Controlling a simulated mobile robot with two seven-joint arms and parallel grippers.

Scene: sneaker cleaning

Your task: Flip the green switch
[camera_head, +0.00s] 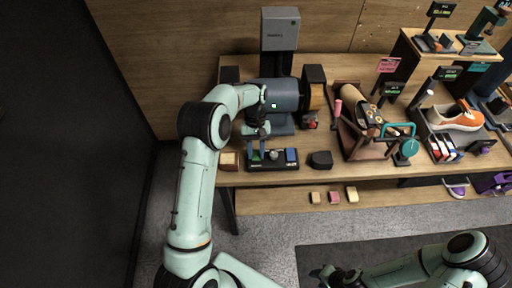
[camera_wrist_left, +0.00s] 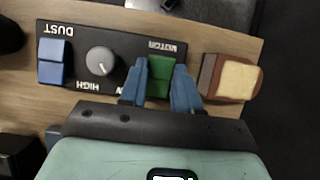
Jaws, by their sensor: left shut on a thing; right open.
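The green switch (camera_wrist_left: 160,77) sits on a black control panel (camera_wrist_left: 120,57) beside the word MOTOR in the left wrist view. It also shows small in the head view (camera_head: 256,155), partly hidden by my left gripper. My left gripper (camera_wrist_left: 159,72) has its two blue fingers on either side of the green switch, shut on it. In the head view the left gripper (camera_head: 258,143) reaches down over the panel's left end. My right gripper (camera_head: 336,274) is open and empty, low over the floor in front of the table.
The panel also carries a grey knob (camera_wrist_left: 101,62) and a blue DUST switch (camera_wrist_left: 53,61). A brown block with a tan face (camera_wrist_left: 237,78) lies close beside the green switch end. A grey motor machine (camera_head: 280,95) stands behind the panel.

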